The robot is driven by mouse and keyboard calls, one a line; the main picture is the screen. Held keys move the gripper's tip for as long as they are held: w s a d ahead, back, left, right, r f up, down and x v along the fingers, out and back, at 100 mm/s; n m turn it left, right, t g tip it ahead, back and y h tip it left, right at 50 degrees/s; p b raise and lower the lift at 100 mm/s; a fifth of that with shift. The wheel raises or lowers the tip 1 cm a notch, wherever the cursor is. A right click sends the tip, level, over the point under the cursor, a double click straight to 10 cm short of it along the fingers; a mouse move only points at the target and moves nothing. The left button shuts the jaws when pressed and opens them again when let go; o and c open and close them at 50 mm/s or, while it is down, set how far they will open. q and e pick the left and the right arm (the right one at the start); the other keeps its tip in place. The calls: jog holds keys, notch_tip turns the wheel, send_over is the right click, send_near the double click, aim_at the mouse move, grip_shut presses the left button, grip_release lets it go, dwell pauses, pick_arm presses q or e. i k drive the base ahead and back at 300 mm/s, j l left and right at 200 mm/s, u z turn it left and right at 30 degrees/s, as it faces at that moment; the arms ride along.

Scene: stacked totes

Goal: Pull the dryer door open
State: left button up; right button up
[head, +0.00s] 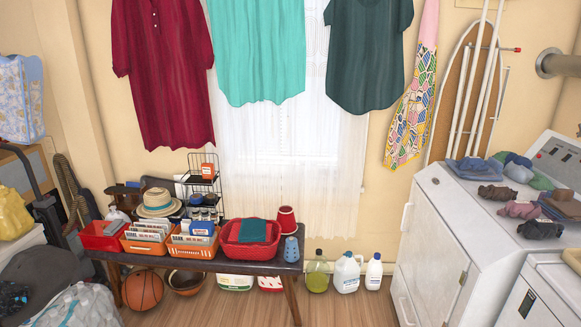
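The dryer (497,222) is a white machine at the right, seen from above and at an angle. Its pale front door (432,245) faces left toward the floor and looks flush with the body, so it appears shut. A slim handle-like piece (406,216) shows at the door's upper left edge. A small latch or hinge piece (463,278) shows on its right side. The lower front runs out of the picture. Neither of my grippers is in view.
Folded clothes and dark bundles (541,229) lie on the dryer top. Another white machine (541,300) stands at bottom right. A low bench (262,268) holds baskets, with bottles (347,273) and a basketball (143,290) on the floor. Wood floor (350,309) before the dryer is clear.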

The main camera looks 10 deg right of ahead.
aim_at(437, 260)
jog(key=i+z, duration=0.1)
jog(key=i, duration=0.45)
jog(key=i+j, duration=0.1)
jog(key=i, duration=0.5)
jog(key=i+j+z, duration=0.15)
jog(key=i, duration=0.4)
jog(key=i+j, duration=0.1)
jog(key=i, duration=0.5)
jog(key=l+z, duration=0.05)
